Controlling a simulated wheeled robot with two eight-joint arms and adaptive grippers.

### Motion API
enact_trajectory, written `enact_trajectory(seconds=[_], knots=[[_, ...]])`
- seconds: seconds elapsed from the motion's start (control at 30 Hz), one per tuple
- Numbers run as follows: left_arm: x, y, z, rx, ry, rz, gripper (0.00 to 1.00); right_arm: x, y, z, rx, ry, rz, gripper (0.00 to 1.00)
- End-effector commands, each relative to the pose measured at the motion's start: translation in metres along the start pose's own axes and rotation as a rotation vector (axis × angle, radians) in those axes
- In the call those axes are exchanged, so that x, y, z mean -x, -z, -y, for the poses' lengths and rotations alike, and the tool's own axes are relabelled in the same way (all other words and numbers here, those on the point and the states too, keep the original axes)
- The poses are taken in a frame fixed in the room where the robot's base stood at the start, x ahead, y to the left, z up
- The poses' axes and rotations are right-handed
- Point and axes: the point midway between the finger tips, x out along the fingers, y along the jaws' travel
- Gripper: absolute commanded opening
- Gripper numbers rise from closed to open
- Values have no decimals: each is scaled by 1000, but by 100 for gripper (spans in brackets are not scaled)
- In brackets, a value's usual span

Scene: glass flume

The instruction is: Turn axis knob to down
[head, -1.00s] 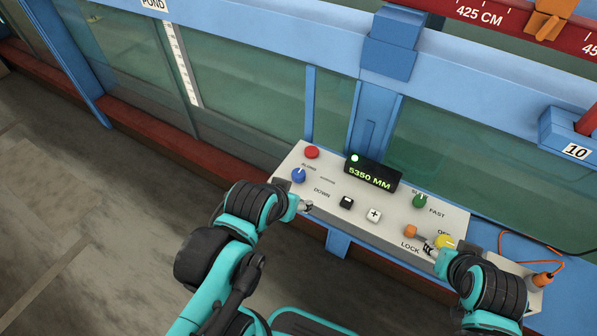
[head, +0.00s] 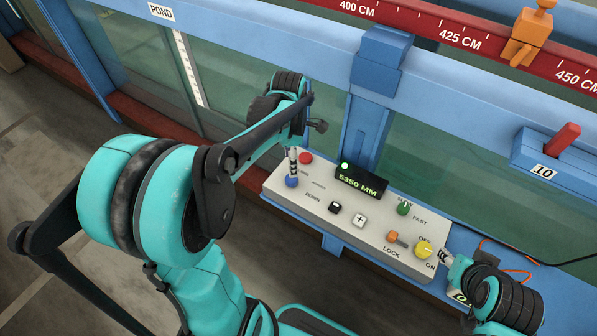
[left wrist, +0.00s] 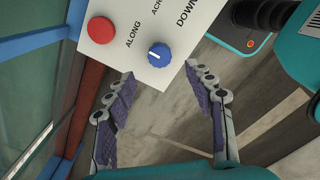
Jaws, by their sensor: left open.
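The axis knob is the blue knob (head: 292,182) at the left end of the white control panel (head: 318,222), below a red button. In the left wrist view the blue knob (left wrist: 160,55) carries a white mark on its side toward the ALONG label; ACROSS is partly cut off and DOWN lies at upper right. My left gripper (head: 292,157) is above the knob, pointing down at it. In the left wrist view its open fingers (left wrist: 160,72) sit wide, with the knob just beyond the tips and nothing between them. My right gripper (head: 444,256) is beside the yellow knob; its jaws are too small to judge.
The panel also holds the red button (head: 306,158), a lit display (head: 361,181), two push buttons, a green knob (head: 403,208), an orange lock lever (head: 397,239) and the yellow knob (head: 424,250). The blue flume frame (head: 368,130) rises close behind.

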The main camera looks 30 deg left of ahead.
Motion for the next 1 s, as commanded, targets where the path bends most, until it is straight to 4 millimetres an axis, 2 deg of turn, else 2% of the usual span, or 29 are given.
enact_trajectory(seconds=[0.17, 0.4, 0.53, 0.7, 0.93, 0.97, 1.0], knots=[[-14, 1, -4, 59, 13, -6, 54, -3, -2, 0, 0, 0, 0, 40], [-55, 1, -3, 56, 11, -6, 54, -13, -10, 0, 0, 0, 0, 40], [-71, 1, -2, 55, 11, -6, 54, -17, -12, 0, 0, 0, 0, 40], [-80, 1, -2, 54, 11, -6, 54, -18, -13, 0, 0, 0, 0, 40], [-80, 1, -2, 54, 10, -6, 54, -18, -13, 0, 0, 0, 0, 40], [-80, 1, -2, 54, 10, -6, 49, -18, -13, 0, 0, 0, 0, 40], [-80, 1, -2, 54, 10, -6, 38, -18, -13, 0, 0, 0, 0, 40]])
